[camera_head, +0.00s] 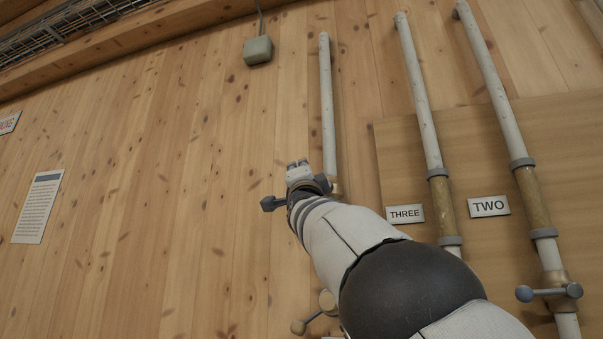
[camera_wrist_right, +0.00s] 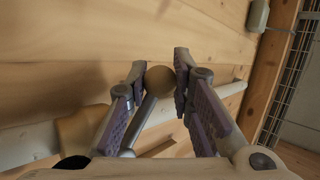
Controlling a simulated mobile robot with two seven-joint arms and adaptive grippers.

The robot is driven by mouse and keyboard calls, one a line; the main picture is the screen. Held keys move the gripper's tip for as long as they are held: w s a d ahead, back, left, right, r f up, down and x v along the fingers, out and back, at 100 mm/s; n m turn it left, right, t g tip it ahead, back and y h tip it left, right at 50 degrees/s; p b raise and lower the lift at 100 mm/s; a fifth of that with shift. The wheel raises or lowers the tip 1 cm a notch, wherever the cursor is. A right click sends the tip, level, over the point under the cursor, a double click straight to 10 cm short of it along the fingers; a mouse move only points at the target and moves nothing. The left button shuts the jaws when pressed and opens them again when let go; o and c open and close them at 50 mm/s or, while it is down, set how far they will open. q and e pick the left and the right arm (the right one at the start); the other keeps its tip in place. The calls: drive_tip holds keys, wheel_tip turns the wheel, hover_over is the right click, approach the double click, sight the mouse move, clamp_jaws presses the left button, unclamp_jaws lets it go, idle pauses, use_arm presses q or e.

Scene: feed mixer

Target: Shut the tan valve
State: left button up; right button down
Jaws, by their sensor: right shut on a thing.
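A tan ball knob (camera_wrist_right: 160,80) on a grey rod, the tan valve's handle, sits between the fingertips of my right gripper (camera_wrist_right: 158,70) in the right wrist view. The gripper is shut on it. A tan valve body (camera_wrist_right: 80,132) shows on a pale pipe at the lower left of that view. In the head view my right gripper (camera_head: 299,172) is up by the wall, just left of the lower end of a pale pipe (camera_head: 328,100). The knob is hidden there. My left gripper is not in view.
Pipes marked THREE (camera_head: 405,214) and TWO (camera_head: 489,206) stand to the right. A valve with blue-grey knobs (camera_head: 549,292) is on pipe TWO. Another tan-knobbed handle (camera_head: 299,327) shows below my right arm. The plank wall to the left is mostly bare.

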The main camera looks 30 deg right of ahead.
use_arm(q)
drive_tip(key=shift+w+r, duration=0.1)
use_arm(e)
drive_tip(key=shift+n+y, duration=0.4)
drive_tip(key=n+y, duration=0.2)
drive_tip(key=shift+a+f+n+t, duration=0.15)
drive_tip(key=shift+f+n+t, duration=0.15)
drive_tip(key=shift+f, duration=0.05)
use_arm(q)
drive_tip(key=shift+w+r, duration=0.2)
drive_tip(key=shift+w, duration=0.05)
use_arm(e)
drive_tip(key=shift+w+a+f+n+g+y, duration=0.15)
drive_tip(key=shift+f+n+y, duration=0.35)
drive_tip(key=shift+n+y, duration=0.5)
drive_tip(key=shift+w+f+n+g+y, duration=0.15)
drive_tip(key=shift+f+n+y, duration=0.3)
drive_tip(key=shift+n+y, duration=0.55)
drive_tip(key=shift+w+a+f+n+g+y, duration=0.15)
drive_tip(key=shift+f+n+y, duration=0.45)
drive_tip(key=shift+n, duration=0.6)
drive_tip(key=shift+d, duration=0.1)
drive_tip(key=c, duration=1.4)
unclamp_jaws()
drive_tip(key=shift+o, duration=0.2)
drive_tip(key=shift+r, duration=0.1)
drive_tip(key=shift+r, duration=0.1)
